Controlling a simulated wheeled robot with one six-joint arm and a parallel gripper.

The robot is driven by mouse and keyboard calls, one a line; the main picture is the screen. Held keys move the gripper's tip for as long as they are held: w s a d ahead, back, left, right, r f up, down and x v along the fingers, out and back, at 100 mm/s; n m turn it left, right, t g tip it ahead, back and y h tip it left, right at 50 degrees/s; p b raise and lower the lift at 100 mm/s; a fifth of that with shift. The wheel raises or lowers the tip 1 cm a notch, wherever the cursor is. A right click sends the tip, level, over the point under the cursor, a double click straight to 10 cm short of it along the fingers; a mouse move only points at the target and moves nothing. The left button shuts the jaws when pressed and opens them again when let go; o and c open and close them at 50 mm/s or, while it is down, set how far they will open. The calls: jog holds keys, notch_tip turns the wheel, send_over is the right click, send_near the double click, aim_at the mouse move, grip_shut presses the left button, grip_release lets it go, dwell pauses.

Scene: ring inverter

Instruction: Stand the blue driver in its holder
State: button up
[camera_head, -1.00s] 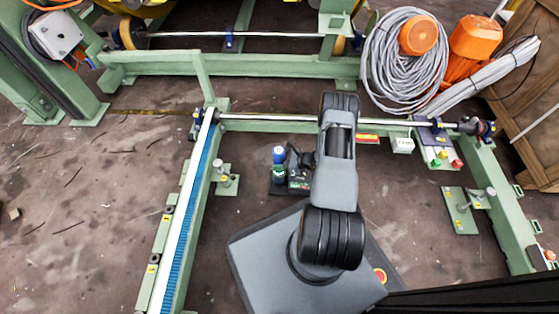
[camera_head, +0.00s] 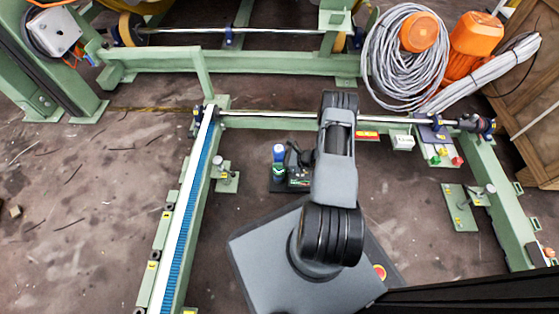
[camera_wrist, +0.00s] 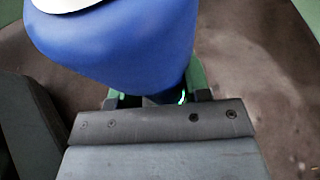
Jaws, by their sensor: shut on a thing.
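The blue driver (camera_head: 279,153) shows in the head view left of my arm, its handle roughly upright with a pale top end. In the wrist view its blue handle (camera_wrist: 115,45) fills the upper middle, very close. My gripper (camera_wrist: 158,99) is shut on the driver, with a dark finger on each side below the handle. A green upright piece (camera_head: 279,171) shows directly below the handle in the head view; it looks like the holder. I cannot tell whether the driver's lower end is inside it. The driver's tip is hidden.
A green frame with a blue-and-white rail (camera_head: 190,215) runs along the left. A steel shaft (camera_head: 265,119) crosses behind the driver. A small post (camera_head: 218,162) on a green plate stands to the left. Cable coils (camera_head: 385,75) lie at the back right. Floor farther left is mostly clear.

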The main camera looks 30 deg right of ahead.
jog(key=o, duration=1.1)
jog(key=shift+f, duration=0.1)
jog(key=shift+o, duration=0.2)
jog(key=shift+s+d+r, duration=0.2)
jog(key=shift+d+r, duration=0.05)
jog(key=shift+d, duration=0.1)
jog(key=p+v, duration=0.4)
jog(key=v, duration=0.9)
jog(key=shift+p, duration=0.3)
